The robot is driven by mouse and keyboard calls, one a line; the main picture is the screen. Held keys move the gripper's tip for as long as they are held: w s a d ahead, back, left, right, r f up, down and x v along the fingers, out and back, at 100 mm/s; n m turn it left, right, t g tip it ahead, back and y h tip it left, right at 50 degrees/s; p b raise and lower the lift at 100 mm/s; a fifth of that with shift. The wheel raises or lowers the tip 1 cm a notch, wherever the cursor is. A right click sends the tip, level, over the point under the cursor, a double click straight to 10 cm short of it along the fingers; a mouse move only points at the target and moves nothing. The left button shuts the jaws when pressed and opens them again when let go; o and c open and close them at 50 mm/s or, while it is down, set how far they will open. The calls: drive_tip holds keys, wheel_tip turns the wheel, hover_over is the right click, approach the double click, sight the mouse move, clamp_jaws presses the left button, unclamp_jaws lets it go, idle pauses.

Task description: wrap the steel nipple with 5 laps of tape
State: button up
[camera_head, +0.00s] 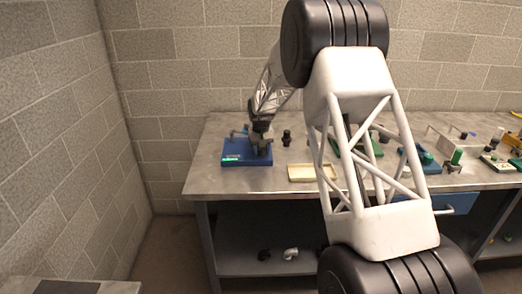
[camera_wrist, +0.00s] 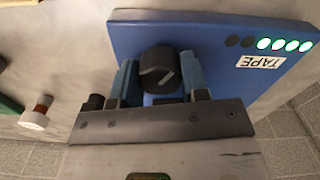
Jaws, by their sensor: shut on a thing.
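The blue tape station (camera_head: 236,157) sits at the left of the bench. In the wrist view its blue board (camera_wrist: 215,30) bears a white TAPE label (camera_wrist: 261,61) and a row of lights, two dark and several lit green. My gripper (camera_head: 262,148) is over the station, pointing down. In the wrist view my gripper (camera_wrist: 160,78) has its blue fingers on both sides of a black knob (camera_wrist: 158,62) with a pale pointer mark, and is shut on it. A small grey part (camera_head: 238,132) shows left of the gripper; I cannot tell if it is the steel nipple.
A small black fitting (camera_head: 286,138) stands right of the station. A cream tray (camera_head: 305,172) lies near the bench's front edge. A fitting with a white base and reddish top (camera_wrist: 38,112) shows at left in the wrist view. My arm hides part of the bench's middle.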

sight(261, 148)
drive_tip(key=shift+m, duration=1.1)
drive_tip(key=o, duration=0.9)
drive_tip(key=shift+o, duration=0.2)
drive_tip(key=shift+r, duration=0.15)
drive_tip(key=shift+r, duration=3.75)
drive_tip(key=shift+s+r, duration=0.1)
